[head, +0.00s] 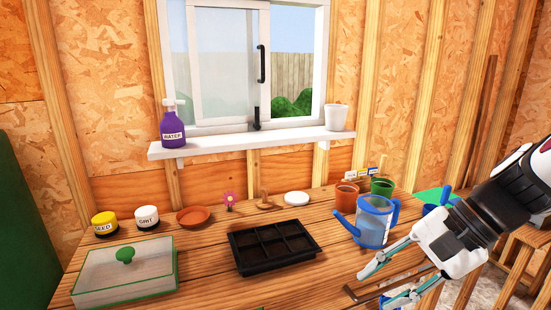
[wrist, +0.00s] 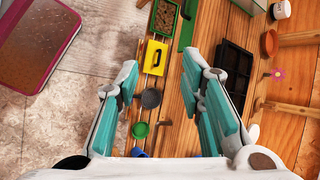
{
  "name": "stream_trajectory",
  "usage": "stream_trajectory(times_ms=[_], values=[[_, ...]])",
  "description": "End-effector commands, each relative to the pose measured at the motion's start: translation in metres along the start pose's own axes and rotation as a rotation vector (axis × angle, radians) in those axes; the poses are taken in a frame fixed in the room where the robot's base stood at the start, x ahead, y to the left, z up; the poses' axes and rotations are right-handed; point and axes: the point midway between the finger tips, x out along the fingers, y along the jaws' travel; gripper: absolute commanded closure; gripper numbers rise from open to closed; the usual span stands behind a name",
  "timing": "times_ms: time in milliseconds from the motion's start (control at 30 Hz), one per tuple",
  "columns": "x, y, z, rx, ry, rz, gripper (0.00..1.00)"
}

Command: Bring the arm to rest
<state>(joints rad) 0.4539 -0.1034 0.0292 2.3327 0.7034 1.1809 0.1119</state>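My gripper (head: 382,286) is at the lower right in the head view, over the right front part of the bench. Its two fingers are spread apart. In the wrist view my gripper (wrist: 160,68) shows both teal-padded fingers wide apart, with no object held between them. The workbench (head: 215,280) lies below. A blue-handled watering can (head: 373,222) stands just behind the gripper in the head view; I cannot tell how close they are.
A black seed tray (head: 272,248) sits mid-bench, and a clear lidded box (head: 125,272) is at front left. Pots (head: 346,196) stand at the back right. The window sill (head: 250,142) bears a purple spray bottle (head: 172,124) and a white pot (head: 337,117).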

Motion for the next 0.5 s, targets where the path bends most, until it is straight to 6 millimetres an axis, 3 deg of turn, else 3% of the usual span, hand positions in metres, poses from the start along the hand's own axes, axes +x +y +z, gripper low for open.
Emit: stream_trajectory(times_ms=[33,200,500], values=[[-0.006,0.006,0.020,-0.093,0.037,0.054,0.65],[-0.024,0.034,0.058,-0.382,0.168,0.224,0.65],[-0.066,0.069,0.091,-0.839,0.405,0.439,0.65]])
